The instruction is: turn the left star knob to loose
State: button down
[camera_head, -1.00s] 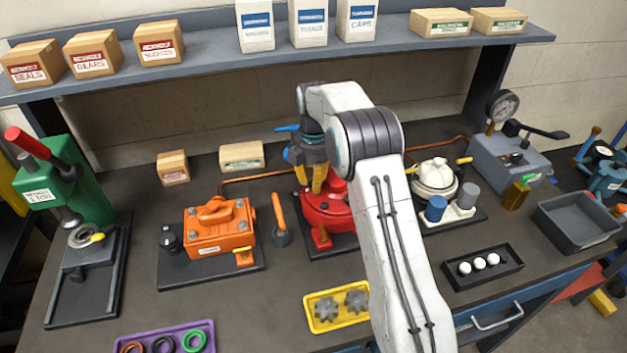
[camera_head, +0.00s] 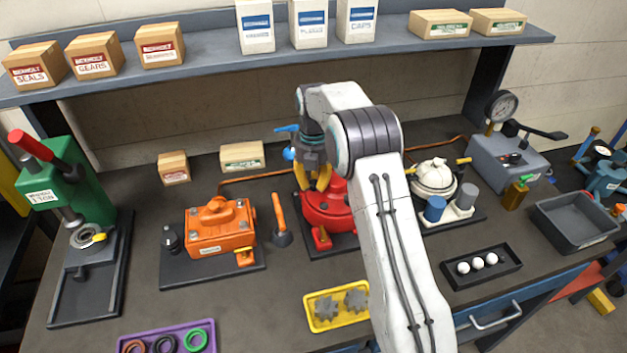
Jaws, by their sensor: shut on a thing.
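My gripper (camera_head: 313,185) has yellow fingers and points down at the back left of the round red motor (camera_head: 327,207). Its fingers are shut at the top of the motor, where the left star knob appears to be. The knob itself is hidden by the fingers and cannot be made out, so its angle cannot be read. My white arm crosses in front of the motor's right side.
An orange motor (camera_head: 208,240) on a dark plate stands to the left, with an orange-handled tool (camera_head: 281,220) between. A yellow tray (camera_head: 326,322) with grey gears lies in front. A white motor (camera_head: 434,178) stands to the right. A shelf (camera_head: 210,67) with boxes runs above.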

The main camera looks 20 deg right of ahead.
aim_at(314, 183)
jog(key=shift+s+f+n, duration=0.1)
jog(key=shift+f+n, duration=0.1)
jog(key=shift+n, duration=0.2)
jog(key=c, duration=1)
grip_release()
jog(key=shift+r, duration=0.1)
notch_tip(314, 183, up, 12)
jog(key=shift+o, duration=0.3)
